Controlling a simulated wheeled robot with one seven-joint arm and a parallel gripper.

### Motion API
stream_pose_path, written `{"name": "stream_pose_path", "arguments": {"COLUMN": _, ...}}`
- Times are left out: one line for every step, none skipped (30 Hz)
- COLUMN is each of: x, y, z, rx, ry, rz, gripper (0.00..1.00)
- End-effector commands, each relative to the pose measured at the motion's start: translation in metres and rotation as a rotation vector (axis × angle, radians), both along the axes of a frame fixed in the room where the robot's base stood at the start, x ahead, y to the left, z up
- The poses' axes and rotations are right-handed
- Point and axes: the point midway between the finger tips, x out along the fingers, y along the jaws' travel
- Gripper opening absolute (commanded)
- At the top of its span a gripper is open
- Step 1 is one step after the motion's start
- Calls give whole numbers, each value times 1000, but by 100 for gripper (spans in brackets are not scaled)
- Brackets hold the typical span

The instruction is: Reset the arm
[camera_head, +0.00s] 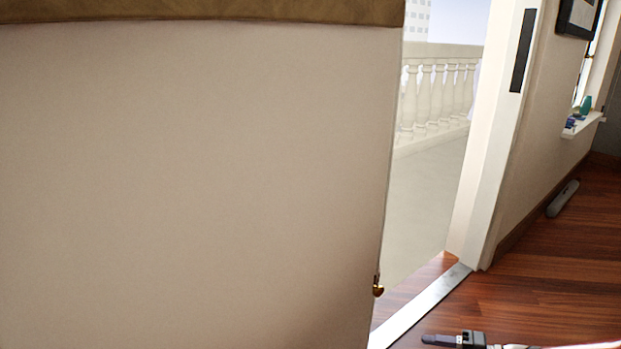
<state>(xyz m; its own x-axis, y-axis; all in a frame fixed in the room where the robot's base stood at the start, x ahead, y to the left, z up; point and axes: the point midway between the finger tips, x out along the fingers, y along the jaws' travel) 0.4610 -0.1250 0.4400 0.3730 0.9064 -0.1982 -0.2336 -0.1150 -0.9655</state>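My gripper (440,340) shows at the bottom edge of the head view, right of the middle, with its dark tip pointing left. It is low in the picture, in front of the reddish wood floor (545,295) and close to the pale metal threshold strip (425,306). Only part of it is in the picture, seen from the side, so the gap between its fingers cannot be made out. I see nothing held at its tip. The rest of my arm is mostly out of the picture.
A large beige panel (190,170) with a brown top band fills the left side, with a small brass knob (378,290) at its right edge. An open doorway shows a balcony balustrade (435,95). Right of the white door frame (487,150), a grey object (563,198) lies by the wall.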

Motion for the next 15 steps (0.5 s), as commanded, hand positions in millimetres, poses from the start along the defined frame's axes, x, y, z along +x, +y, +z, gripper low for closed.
{"name": "stream_pose_path", "arguments": {"x": -3, "y": 12, "z": 6, "rx": -61, "ry": 28, "rz": 51, "gripper": 51}}
{"name": "stream_pose_path", "arguments": {"x": -6, "y": 19, "z": 8, "rx": -98, "ry": 46, "rz": 78, "gripper": 51}}
{"name": "stream_pose_path", "arguments": {"x": -11, "y": 27, "z": 12, "rx": -154, "ry": 73, "rz": 120, "gripper": 51}}
{"name": "stream_pose_path", "arguments": {"x": -14, "y": 34, "z": 15, "rx": -199, "ry": 93, "rz": 150, "gripper": 51}}
{"name": "stream_pose_path", "arguments": {"x": -18, "y": 41, "z": 19, "rx": -248, "ry": 112, "rz": 181, "gripper": 51}}
{"name": "stream_pose_path", "arguments": {"x": -24, "y": 49, "z": 24, "rx": -316, "ry": 136, "rz": 221, "gripper": 51}}
{"name": "stream_pose_path", "arguments": {"x": -28, "y": 55, "z": 28, "rx": -367, "ry": 153, "rz": 247, "gripper": 51}}
{"name": "stream_pose_path", "arguments": {"x": -33, "y": 60, "z": 33, "rx": -416, "ry": 168, "rz": 269, "gripper": 51}}
{"name": "stream_pose_path", "arguments": {"x": -39, "y": 66, "z": 39, "rx": -483, "ry": 184, "rz": 298, "gripper": 51}}
{"name": "stream_pose_path", "arguments": {"x": -43, "y": 70, "z": 45, "rx": -534, "ry": 194, "rz": 316, "gripper": 51}}
{"name": "stream_pose_path", "arguments": {"x": -48, "y": 74, "z": 50, "rx": -584, "ry": 202, "rz": 333, "gripper": 51}}
{"name": "stream_pose_path", "arguments": {"x": -53, "y": 79, "z": 58, "rx": -652, "ry": 210, "rz": 352, "gripper": 51}}
{"name": "stream_pose_path", "arguments": {"x": -58, "y": 82, "z": 65, "rx": -701, "ry": 213, "rz": 363, "gripper": 51}}
{"name": "stream_pose_path", "arguments": {"x": -62, "y": 86, "z": 72, "rx": -750, "ry": 214, "rz": 373, "gripper": 51}}
{"name": "stream_pose_path", "arguments": {"x": -68, "y": 89, "z": 81, "rx": -815, "ry": 213, "rz": 382, "gripper": 51}}
